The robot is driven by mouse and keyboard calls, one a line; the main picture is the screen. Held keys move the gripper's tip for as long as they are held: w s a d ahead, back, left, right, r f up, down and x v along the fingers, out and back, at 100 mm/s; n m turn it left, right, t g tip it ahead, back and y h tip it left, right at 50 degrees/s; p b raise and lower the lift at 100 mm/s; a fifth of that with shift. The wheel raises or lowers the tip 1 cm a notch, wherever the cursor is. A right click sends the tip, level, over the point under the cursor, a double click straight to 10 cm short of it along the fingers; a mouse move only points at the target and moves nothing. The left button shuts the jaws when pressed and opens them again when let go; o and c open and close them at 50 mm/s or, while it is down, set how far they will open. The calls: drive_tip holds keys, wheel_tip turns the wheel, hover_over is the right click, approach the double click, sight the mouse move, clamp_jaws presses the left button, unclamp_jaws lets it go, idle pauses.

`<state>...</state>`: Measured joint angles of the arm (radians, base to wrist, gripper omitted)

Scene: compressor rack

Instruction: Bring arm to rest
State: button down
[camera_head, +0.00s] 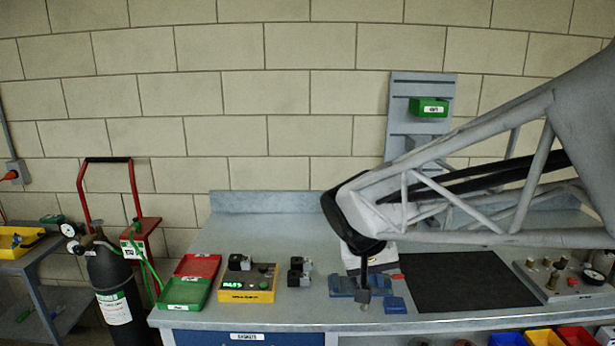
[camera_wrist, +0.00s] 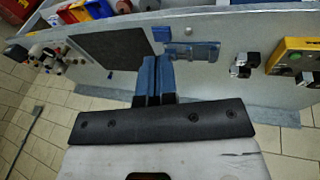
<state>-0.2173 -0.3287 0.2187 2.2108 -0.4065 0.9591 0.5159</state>
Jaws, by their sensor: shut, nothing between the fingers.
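My gripper (camera_head: 364,299) hangs down from my arm over the front middle of the workbench (camera_head: 290,315). In the wrist view its two blue fingers (camera_wrist: 157,62) are together, with nothing between them. A blue fixture (camera_head: 343,287) lies on the bench just behind and left of the gripper in the head view, and it also shows in the wrist view (camera_wrist: 197,51). A small flat blue block (camera_head: 395,305) lies to the right. The gripper appears apart from both, but its exact height is hard to tell.
Left on the bench are an open red and green case (camera_head: 190,285), a yellow control box (camera_head: 248,284) and black fittings (camera_head: 300,271). Right are a black mat (camera_head: 465,282) and a gauge panel (camera_head: 567,279).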

drive_tip(key=s+d+y, duration=0.1)
drive_tip(key=s+d, duration=0.1)
drive_tip(key=s, duration=0.7)
drive_tip(key=s+d+y, duration=0.2)
drive_tip(key=s+d, duration=0.1)
drive_tip(key=s, duration=0.7)
drive_tip(key=shift+d+f+n, duration=0.15)
drive_tip(key=shift+f+n, duration=0.15)
drive_tip(key=c, duration=1.8)
unclamp_jaws()
